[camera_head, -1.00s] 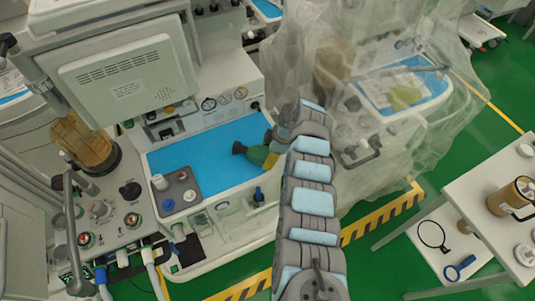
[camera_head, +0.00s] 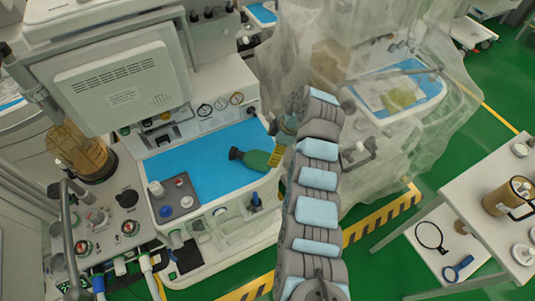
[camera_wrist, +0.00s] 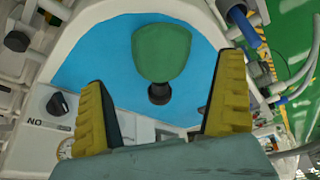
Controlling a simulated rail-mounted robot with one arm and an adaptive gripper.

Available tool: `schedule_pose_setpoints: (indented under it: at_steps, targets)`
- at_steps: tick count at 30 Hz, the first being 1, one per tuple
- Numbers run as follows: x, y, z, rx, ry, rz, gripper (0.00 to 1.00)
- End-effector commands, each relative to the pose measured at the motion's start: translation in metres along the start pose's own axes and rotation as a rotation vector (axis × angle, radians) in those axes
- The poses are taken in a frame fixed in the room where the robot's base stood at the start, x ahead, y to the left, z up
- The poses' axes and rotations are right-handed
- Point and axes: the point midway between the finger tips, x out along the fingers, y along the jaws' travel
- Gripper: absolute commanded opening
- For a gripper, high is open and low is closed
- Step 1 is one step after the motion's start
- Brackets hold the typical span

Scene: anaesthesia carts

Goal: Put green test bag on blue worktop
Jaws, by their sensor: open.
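The green test bag (camera_head: 256,159) lies on the blue worktop (camera_head: 195,165), near its right end, with its dark neck pointing left in the head view. In the wrist view the bag (camera_wrist: 161,50) rests on the blue worktop (camera_wrist: 105,65), its dark neck towards me. My gripper (camera_wrist: 162,76) is open and empty, its yellow-padded fingers spread wide on either side of the bag in the picture, with no visible contact. In the head view one yellow finger shows at the bag's right end; my arm hides the rest.
A grey block with knobs (camera_head: 172,199) sits at the worktop's front left. A monitor (camera_head: 122,83) stands behind it. A plastic-covered cart (camera_head: 385,110) is right of my arm. A white table (camera_head: 505,190) holds a brown jug (camera_head: 508,196). The worktop's middle is clear.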

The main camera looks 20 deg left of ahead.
Motion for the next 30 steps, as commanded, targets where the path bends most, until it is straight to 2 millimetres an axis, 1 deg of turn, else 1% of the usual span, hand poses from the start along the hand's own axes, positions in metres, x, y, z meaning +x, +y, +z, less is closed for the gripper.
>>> schedule_pose_setpoints:
  at_steps: [1, 3, 6, 10, 15, 30]
  targets:
    - [-0.009, 0.001, 0.001, 0.0, -0.001, 0.004, 1.0]
    - [-0.021, 0.0, 0.001, 0.0, -0.001, 0.003, 1.0]
    - [-0.033, 0.001, 0.001, 0.002, -0.001, 0.004, 1.0]
    - [-0.041, 0.0, 0.001, 0.002, 0.0, 0.001, 1.0]
    - [-0.044, -0.001, 0.0, 0.001, 0.0, -0.001, 1.0]
    - [-0.044, 0.0, 0.0, 0.0, 0.0, -0.001, 1.0]
